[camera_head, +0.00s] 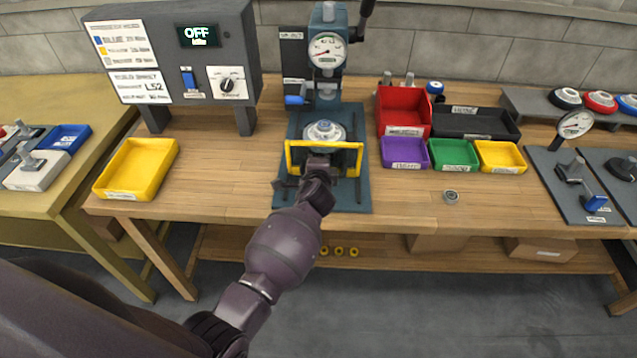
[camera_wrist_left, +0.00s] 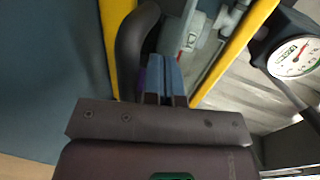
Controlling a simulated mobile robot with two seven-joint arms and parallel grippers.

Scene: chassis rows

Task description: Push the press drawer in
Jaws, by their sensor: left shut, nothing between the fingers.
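The press (camera_head: 328,20) stands at the back of the wooden bench with a dial gauge on its head and a blue-grey base. Its drawer shows a yellow frame (camera_head: 350,146) at the front, and a round pale metal part (camera_head: 324,132) sits behind the top bar. My left gripper (camera_head: 318,167) is shut and empty at the middle of the yellow frame; its fingers partly cover the frame, and I cannot tell if they touch it. In the left wrist view the shut fingers (camera_wrist_left: 166,78) lie between two yellow bars (camera_wrist_left: 236,52). My right gripper is not in view.
A control box (camera_head: 175,60) reading OFF and a yellow bin (camera_head: 135,168) stand left. Red (camera_head: 403,113), purple (camera_head: 404,153), green and yellow bins stand right of the press. A small metal ring (camera_head: 451,197) lies on the clear front right bench.

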